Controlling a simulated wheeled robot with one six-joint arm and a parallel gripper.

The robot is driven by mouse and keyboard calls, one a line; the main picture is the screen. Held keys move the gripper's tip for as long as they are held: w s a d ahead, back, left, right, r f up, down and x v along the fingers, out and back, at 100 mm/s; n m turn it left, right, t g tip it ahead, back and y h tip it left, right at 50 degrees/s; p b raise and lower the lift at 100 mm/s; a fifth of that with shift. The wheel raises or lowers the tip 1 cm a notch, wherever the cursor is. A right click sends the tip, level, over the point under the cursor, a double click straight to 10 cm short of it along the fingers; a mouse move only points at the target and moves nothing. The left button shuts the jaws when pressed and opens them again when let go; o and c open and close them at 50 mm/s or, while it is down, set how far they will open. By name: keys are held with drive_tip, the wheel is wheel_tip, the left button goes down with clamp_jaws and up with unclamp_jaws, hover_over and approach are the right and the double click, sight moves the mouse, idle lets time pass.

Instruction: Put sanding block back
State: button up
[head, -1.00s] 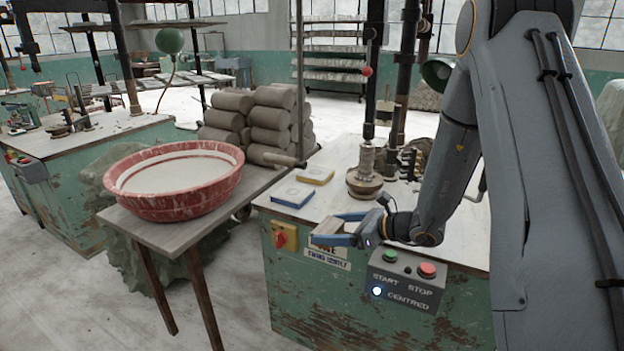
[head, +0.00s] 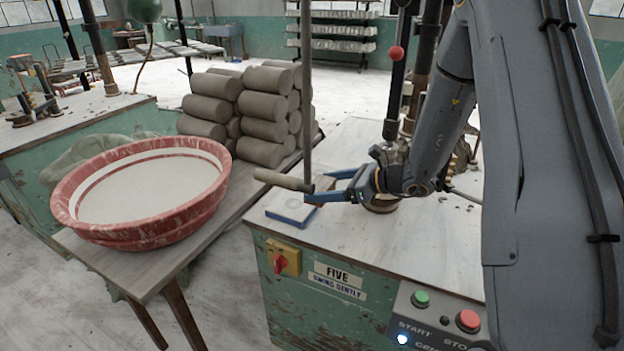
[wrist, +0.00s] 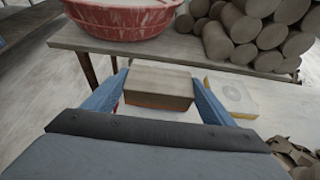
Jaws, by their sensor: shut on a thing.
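In the wrist view the block (wrist: 160,86) sits level between the two blue fingers. In the head view it is small and partly hidden by the fingers and a wooden handle. A flat blue-edged pad (head: 289,214) lies on the machine top, just in front of and below the gripper. A yellow-edged pad (wrist: 232,96) shows right of the right finger in the wrist view; in the head view the gripper hides it. The gap under the block cannot be judged.
A red basin (head: 140,225) is on the table at left, with stacked clay rolls (head: 264,130) behind. START and STOP buttons (head: 468,320) are at the front. The front machine top (head: 350,240) is clear.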

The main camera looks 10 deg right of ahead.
drive_tip(key=shift+w+f, duration=0.1)
drive_tip(key=shift+w, duration=0.2)
drive_tip(key=shift+w+f+p, duration=0.1)
drive_tip(key=shift+f+p, duration=1.1)
drive_tip(key=shift+f, duration=3.65)
drive_tip(key=shift+f, duration=0.1)
drive_tip(key=shift+f, duration=0.1)
drive_tip(key=o, duration=1.2)
drive_tip(key=shift+c, duration=0.2)
